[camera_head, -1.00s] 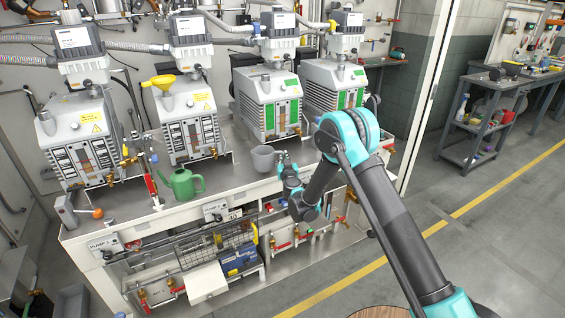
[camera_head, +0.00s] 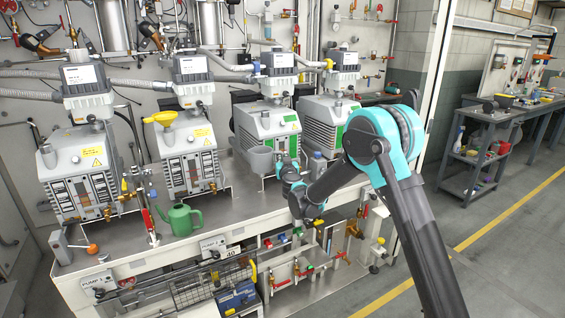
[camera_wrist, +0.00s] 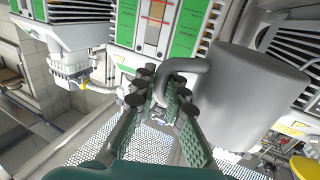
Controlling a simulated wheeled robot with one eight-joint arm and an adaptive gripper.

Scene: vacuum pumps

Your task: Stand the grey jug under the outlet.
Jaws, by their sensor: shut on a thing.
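The grey jug (camera_head: 262,160) is in front of the third pump from the left in the head view, seemingly raised above the bench. In the wrist view the jug (camera_wrist: 250,95) fills the right side, with its curved handle (camera_wrist: 192,66) between the fingers. My gripper (camera_wrist: 168,92) is shut on that handle; in the head view the gripper (camera_head: 284,168) is small and beside the jug's right side. Small brass taps show low on the pump fronts, such as one on the second pump (camera_head: 213,187). I cannot tell which outlet is meant.
A green watering can (camera_head: 181,219) stands on the bench (camera_head: 222,222) in front of the second pump, which carries a yellow funnel (camera_head: 162,119). A red-handled part (camera_head: 149,222) stands left of the can. A small bottle (camera_head: 317,165) stands right of my gripper.

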